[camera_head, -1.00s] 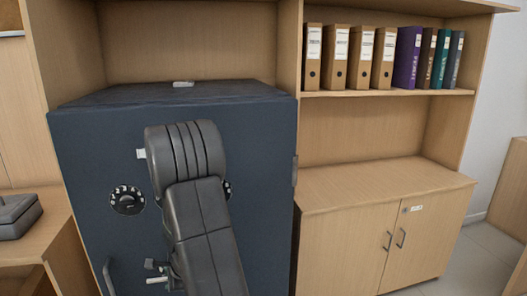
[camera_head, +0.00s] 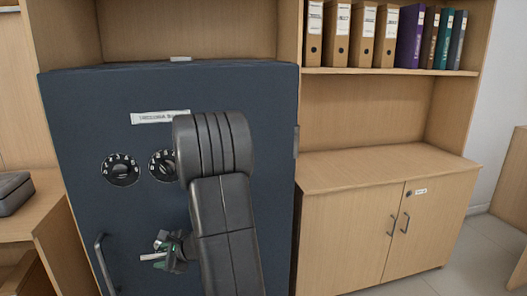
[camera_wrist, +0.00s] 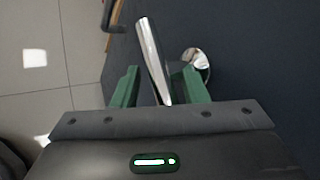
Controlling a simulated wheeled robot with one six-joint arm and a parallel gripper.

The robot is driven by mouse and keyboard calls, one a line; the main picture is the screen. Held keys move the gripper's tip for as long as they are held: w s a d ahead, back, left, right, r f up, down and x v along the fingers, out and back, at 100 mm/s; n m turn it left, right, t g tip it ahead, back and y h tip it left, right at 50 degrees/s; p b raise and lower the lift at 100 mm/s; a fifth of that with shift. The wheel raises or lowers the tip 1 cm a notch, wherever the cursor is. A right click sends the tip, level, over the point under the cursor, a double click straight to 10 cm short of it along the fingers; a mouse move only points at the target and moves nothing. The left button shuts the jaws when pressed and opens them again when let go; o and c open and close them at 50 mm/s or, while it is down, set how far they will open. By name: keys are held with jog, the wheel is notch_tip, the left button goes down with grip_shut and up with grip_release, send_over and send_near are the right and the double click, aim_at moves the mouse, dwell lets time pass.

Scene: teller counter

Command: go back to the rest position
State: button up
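My gripper (camera_head: 172,250) is in front of the lower part of a dark blue safe (camera_head: 70,200). In the wrist view my gripper (camera_wrist: 155,88) has its two green fingers apart. A shiny metal lever (camera_wrist: 152,55) shows between them, with gaps beside it; I cannot tell whether it touches a finger. The lever (camera_head: 152,257) also shows in the head view, left of the gripper. The safe's left dial (camera_head: 121,169) is clear, and its right dial (camera_head: 163,164) is partly hidden by my arm.
A bar handle (camera_head: 104,262) is on the safe's left side. A white label (camera_head: 160,117) is above the dials. A wooden cupboard (camera_head: 345,235) stands to the right, under a shelf of binders (camera_head: 363,35). A grey box (camera_head: 12,192) sits on the left counter. Floor shows at right.

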jog(key=shift+f+m+y+b, duration=0.35)
jog(key=shift+y+b, duration=0.55)
jog(key=shift+b, duration=0.35)
jog(key=shift+r, duration=0.1)
jog(key=shift+r, duration=0.15)
jog(key=shift+s+y, duration=0.1)
jog(key=shift+y, duration=0.2)
